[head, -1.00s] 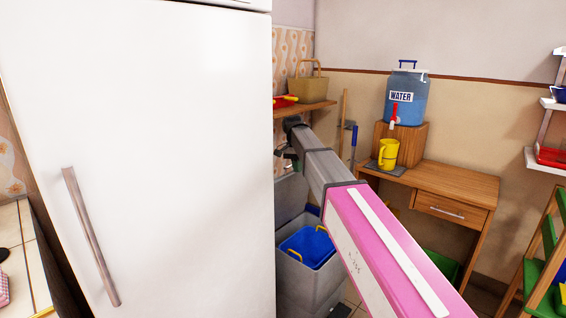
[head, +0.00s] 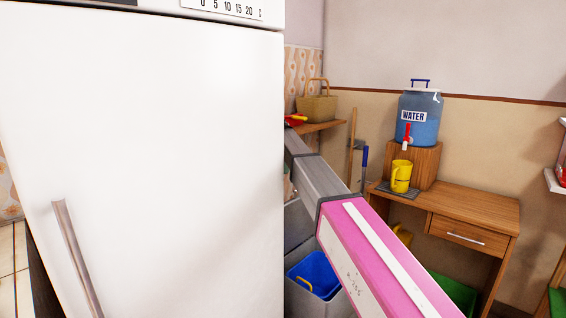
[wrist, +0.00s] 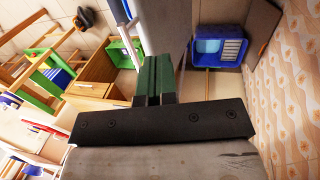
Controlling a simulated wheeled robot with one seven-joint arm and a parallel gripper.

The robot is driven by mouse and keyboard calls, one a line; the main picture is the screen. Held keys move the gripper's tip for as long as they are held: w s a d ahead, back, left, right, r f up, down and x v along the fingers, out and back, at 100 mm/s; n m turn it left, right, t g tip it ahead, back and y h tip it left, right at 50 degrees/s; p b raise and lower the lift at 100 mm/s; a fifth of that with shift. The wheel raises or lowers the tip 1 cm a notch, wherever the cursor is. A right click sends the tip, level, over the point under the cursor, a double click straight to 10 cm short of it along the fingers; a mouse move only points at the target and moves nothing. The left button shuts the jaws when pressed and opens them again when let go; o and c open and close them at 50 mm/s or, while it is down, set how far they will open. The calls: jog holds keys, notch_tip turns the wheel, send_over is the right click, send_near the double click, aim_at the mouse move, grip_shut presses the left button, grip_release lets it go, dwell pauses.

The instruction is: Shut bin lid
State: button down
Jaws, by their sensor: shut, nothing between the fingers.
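The grey bin (head: 326,303) stands low beside the fridge in the head view, with a blue bucket (head: 313,272) showing in its open top. A grey panel (head: 297,226) rises behind the opening and looks like the raised lid; my arm and the fridge hide part of it.
The white fridge (head: 150,150) fills the left of the head view, close to my arm. A wooden desk (head: 455,204) with a water dispenser (head: 425,130) and yellow jug (head: 401,176) stands right. A shelf with a basket (head: 317,108) is above the bin.

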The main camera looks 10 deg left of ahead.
jog(key=shift+s+d+f, duration=0.45)
jog(key=shift+d+f, duration=0.2)
jog(key=shift+f, duration=0.25)
jog(key=shift+s+d+f, duration=0.4)
jog(key=shift+d+f, duration=0.2)
jog(key=shift+f, duration=0.25)
jog(key=shift+s+d+f, duration=0.45)
jog(key=shift+d+f, duration=0.2)
jog(key=shift+f, duration=0.25)
